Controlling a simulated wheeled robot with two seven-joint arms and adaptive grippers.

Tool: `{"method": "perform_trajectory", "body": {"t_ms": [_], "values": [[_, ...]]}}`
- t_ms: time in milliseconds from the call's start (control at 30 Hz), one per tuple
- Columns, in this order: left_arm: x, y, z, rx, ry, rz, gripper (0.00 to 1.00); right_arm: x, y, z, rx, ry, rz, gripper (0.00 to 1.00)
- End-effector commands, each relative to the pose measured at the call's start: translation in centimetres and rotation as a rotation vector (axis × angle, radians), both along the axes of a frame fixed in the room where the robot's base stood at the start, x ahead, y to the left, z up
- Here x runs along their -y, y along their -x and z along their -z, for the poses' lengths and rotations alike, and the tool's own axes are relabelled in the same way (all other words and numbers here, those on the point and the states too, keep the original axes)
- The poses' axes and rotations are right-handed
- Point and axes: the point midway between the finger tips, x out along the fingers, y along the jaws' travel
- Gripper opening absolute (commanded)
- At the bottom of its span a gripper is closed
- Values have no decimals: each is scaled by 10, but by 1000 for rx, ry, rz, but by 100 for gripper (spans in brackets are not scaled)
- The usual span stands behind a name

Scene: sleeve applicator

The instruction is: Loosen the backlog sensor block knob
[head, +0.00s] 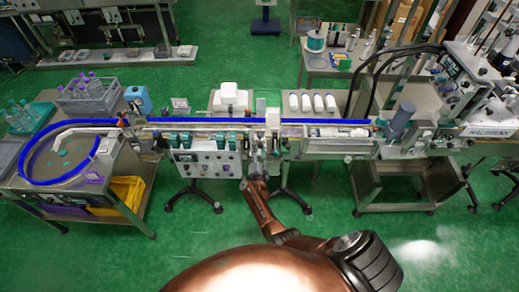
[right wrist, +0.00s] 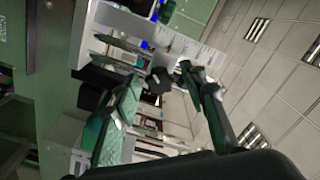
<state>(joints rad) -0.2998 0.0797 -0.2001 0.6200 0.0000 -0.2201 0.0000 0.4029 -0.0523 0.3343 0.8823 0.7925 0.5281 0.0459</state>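In the right wrist view a small black knob (right wrist: 158,80) shows beyond and between my right gripper's fingers. It seems to belong to the sensor block, whose outline I cannot make out clearly. My right gripper (right wrist: 155,90) is open, its two fingers spread wide with nothing held between them. The knob is too small to tell in the head view. My left gripper is not in view.
The conveyor with its blue rail (head: 330,121) runs across the scene. A control panel (head: 205,163) with knobs and teal parts stands just left of the gripper. A round turntable (head: 62,158) is at left, and a machine (head: 458,85) at right. Green floor is free in front.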

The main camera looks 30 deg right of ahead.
Motion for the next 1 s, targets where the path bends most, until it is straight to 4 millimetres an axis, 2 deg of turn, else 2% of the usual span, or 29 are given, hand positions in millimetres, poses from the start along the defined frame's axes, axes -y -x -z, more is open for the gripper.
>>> {"method": "perform_trajectory", "body": {"t_ms": [300,467,1000], "values": [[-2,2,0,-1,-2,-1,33,1,0,0,8,-10,2,41],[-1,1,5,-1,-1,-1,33,2,1,0,73,-113,1,41],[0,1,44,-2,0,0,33,2,1,3,586,-951,1,41]]}}
